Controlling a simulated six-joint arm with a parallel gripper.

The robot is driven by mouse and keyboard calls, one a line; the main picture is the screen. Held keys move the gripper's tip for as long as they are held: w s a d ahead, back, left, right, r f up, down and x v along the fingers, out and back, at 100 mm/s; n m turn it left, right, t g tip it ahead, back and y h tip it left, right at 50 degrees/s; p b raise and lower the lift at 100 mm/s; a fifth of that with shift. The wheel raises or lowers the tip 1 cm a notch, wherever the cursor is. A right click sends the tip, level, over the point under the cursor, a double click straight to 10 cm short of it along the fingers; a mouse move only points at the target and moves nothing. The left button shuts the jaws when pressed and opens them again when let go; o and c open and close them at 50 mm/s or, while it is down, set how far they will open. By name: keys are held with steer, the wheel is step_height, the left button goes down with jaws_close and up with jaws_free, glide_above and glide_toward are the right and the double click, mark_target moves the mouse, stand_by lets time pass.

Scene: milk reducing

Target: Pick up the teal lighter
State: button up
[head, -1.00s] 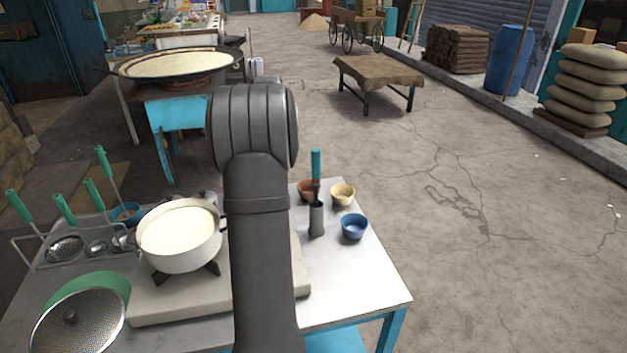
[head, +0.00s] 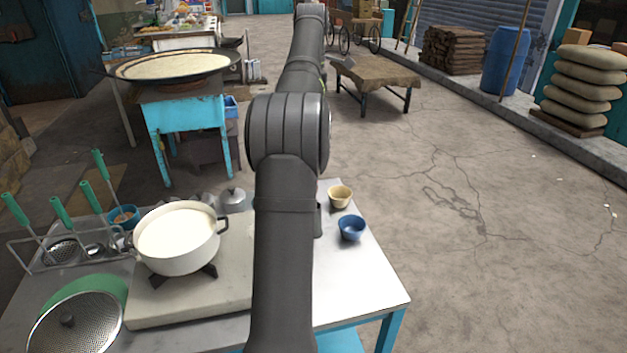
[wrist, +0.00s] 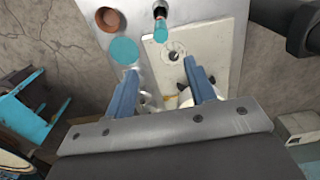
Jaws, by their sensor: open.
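In the wrist view, the teal lighter handle (wrist: 161,31) stands at the top centre, with a dark part at its upper end. My gripper (wrist: 163,66) is open, its two blue fingers spread below the lighter in the picture and apart from it. Nothing is clearly held between them. In the head view the lighter is hidden behind my arm. Only a sliver of the grey holder (head: 319,221) shows at the arm's right edge. My gripper is not visible in the head view.
A white pot of milk (head: 178,238) stands on a burner on the pale slab. A yellow bowl (head: 340,196) and a blue bowl (head: 351,229) sit right of my arm. A rack (head: 70,247) with green-handled tools is at left. The table's right front corner is clear.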

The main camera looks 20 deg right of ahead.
step_height(320, 180, down, 12)
steer(key=shift+r, duration=0.1)
steer(key=f, duration=0.5)
steer(key=shift+s+d+f, duration=0.1)
steer(key=shift+d+f, duration=0.05)
steer(key=shift+d, duration=0.15)
steer(key=c, duration=1)
steer(key=shift+c, duration=0.3)
